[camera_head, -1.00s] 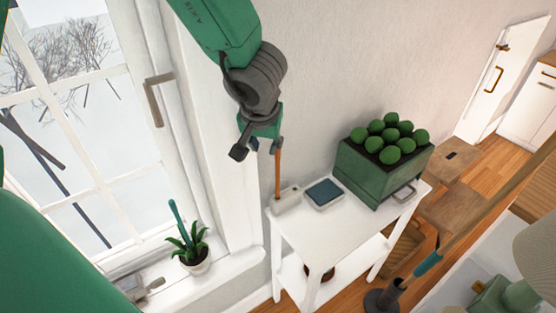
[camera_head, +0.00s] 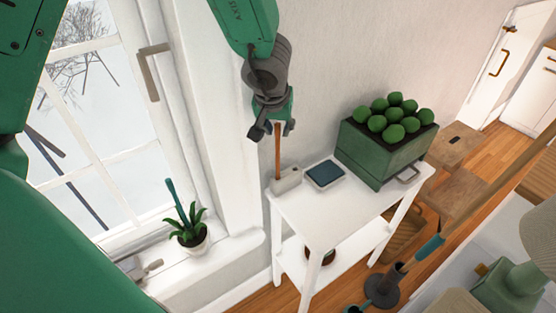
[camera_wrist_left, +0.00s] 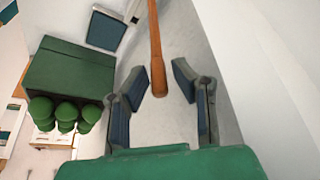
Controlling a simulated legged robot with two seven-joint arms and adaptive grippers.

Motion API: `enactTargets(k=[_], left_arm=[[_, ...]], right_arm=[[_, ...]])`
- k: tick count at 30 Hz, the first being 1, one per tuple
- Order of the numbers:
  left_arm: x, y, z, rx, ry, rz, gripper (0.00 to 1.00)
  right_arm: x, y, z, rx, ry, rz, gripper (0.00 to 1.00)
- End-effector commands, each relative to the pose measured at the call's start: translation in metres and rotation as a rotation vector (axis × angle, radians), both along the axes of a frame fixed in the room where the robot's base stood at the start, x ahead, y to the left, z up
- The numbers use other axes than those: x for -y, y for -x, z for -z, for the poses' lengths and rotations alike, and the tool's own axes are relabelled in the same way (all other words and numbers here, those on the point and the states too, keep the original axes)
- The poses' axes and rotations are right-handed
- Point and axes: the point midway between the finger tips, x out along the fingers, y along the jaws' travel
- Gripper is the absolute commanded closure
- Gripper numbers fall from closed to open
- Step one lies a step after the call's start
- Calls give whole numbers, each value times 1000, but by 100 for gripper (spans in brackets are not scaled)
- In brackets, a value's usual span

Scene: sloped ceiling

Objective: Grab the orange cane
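The orange cane (camera_head: 277,155) is a thin orange-brown stick. It stands upright in a small white holder (camera_head: 286,180) at the left end of a white table (camera_head: 325,208). My left gripper (camera_head: 275,130) is at the cane's top end, with a finger on each side. In the left wrist view the cane (camera_wrist_left: 155,45) ends between the two open fingers (camera_wrist_left: 160,82), with a gap on both sides. My right gripper is not in view.
A dark blue flat item (camera_head: 325,174) and a green box (camera_head: 375,158) of round green things share the tabletop. The wall is close behind. A potted plant (camera_head: 190,235) stands on the windowsill at left. A dark round stand (camera_head: 383,290) holds a pole at lower right.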

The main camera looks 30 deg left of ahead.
Motion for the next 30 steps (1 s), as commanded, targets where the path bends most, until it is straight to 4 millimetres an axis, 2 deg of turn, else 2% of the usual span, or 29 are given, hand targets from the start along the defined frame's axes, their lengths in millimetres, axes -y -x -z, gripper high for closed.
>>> enactTargets(k=[1, 5, 14, 15, 16, 30], left_arm=[[0, -4, 11, -1, -4, 2, 77], [-3, -9, 24, -2, -2, 0, 77], [-3, -10, 26, 1, 0, 0, 77], [-3, -10, 26, 0, 1, 0, 91], [-3, -10, 26, 0, 1, 0, 100], [-4, -10, 24, -1, 0, 0, 100]], right_arm=[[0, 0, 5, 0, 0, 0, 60], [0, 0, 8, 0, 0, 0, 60], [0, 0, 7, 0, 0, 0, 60], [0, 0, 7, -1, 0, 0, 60], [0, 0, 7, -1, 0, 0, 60], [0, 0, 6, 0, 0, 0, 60]])
